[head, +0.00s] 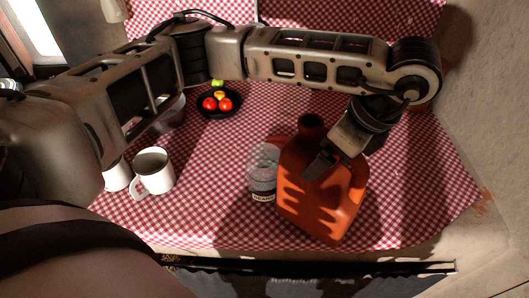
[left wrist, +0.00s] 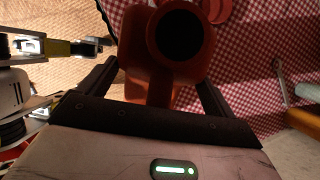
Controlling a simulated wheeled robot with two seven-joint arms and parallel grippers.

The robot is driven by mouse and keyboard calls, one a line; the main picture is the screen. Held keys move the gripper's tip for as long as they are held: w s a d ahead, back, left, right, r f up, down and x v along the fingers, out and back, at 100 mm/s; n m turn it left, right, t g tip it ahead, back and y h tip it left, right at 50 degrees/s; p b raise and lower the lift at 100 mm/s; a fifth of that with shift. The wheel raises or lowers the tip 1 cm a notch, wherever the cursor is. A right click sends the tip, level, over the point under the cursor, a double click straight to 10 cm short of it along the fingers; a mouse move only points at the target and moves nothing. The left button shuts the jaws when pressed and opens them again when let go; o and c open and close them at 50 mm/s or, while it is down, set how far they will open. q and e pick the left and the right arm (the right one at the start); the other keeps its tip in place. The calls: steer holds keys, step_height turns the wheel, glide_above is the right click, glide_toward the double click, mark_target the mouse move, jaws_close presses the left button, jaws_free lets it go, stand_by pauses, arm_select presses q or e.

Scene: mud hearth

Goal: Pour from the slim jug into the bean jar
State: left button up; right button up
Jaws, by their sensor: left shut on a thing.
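The slim jug (head: 335,205) is orange with a dark round neck, and its body is close to the right side of the bean jar. My left gripper (head: 325,165) is shut on it, reaching in from the upper right. In the left wrist view the jug's dark open mouth (left wrist: 180,36) faces the camera between the fingers (left wrist: 155,95). Whether the jug's base touches the cloth I cannot tell.
White mugs (head: 154,172) stand on the left of the red checked cloth (head: 210,215). A black bowl (head: 206,113) of red, orange and green produce sits at the back. The plastered wall (head: 490,120) bounds the right. Cloth is clear between mugs and jar.

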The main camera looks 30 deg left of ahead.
mark_target(313, 136)
arm_select(q)
steer(key=shift+a+r+h, duration=0.55)
steer(key=shift+r+h, duration=0.05)
steer(key=shift+h, duration=0.2)
steer(key=shift+a+r+h, duration=0.15)
steer(key=shift+a+h, duration=0.4)
steer(key=shift+h, duration=0.35)
steer(key=shift+w+a+h, duration=0.1)
steer(key=shift+a+h, duration=0.55)
steer(key=shift+h, duration=0.35)
steer(key=shift+a+f+h, duration=0.6)
steer(key=shift+h, duration=0.4)
steer(key=shift+w+a+f+g+h, duration=0.1)
steer(key=shift+f+g+h, duration=0.05)
steer(key=shift+f+h, duration=0.65)
steer(key=shift+a+f+g+h, duration=0.1)
steer(key=shift+f+g+h, duration=0.05)
steer(key=shift+f+h, duration=0.6)
steer(key=shift+h, duration=0.35)
steer(key=shift+f+h, duration=0.15)
steer(key=shift+h, duration=0.35)
steer(key=shift+a+h, duration=0.25)
steer(key=shift+h, duration=0.65)
